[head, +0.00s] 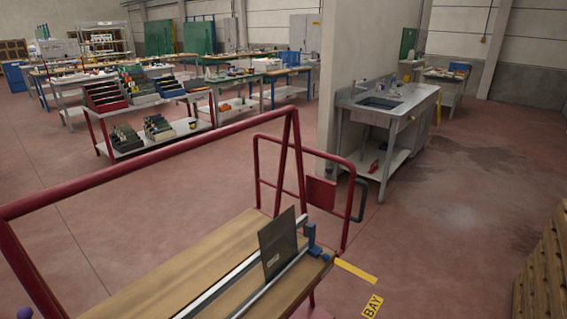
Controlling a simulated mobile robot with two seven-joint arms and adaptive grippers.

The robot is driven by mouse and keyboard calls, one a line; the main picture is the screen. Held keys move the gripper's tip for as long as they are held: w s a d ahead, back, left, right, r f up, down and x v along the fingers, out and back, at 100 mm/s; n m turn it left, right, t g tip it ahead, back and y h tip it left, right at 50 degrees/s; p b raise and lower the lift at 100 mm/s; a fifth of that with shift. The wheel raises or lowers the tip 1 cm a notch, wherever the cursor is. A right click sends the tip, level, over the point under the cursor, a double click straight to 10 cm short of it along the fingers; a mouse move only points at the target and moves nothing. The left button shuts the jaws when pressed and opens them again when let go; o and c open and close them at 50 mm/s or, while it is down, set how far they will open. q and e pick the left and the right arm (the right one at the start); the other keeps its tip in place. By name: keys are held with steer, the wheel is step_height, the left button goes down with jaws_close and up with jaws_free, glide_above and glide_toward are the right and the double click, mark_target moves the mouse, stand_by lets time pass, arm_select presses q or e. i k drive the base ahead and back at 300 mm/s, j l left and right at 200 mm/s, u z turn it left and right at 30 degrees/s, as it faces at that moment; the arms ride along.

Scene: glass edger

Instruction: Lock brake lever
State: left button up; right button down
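A red-framed cart (130,170) with a wooden deck (190,262) fills the lower left of the head view. I cannot clearly identify a brake lever. A dark bent handle-like bar (361,200) shows beside the red plate (321,192) at the cart's far end; I cannot tell if it is the lever. A small purple rounded thing (25,313) is cut off at the bottom left corner, and I cannot tell what it is. Neither of my grippers is in view.
A dark upright panel (277,243) stands between rails on the deck by a blue clamp-like part (313,240). Yellow floor markings (356,271) lie right of the cart. A sink bench (388,108) stands behind, and slatted wood (545,265) at right. Floor between is clear.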

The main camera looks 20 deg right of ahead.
mark_target(328, 170)
steer(key=i+l+u, duration=0.1)
steer(key=i+l, duration=0.5)
steer(key=l, duration=0.15)
steer(key=i+l+u, duration=0.15)
steer(key=l, duration=0.25)
steer(key=i, duration=0.1)
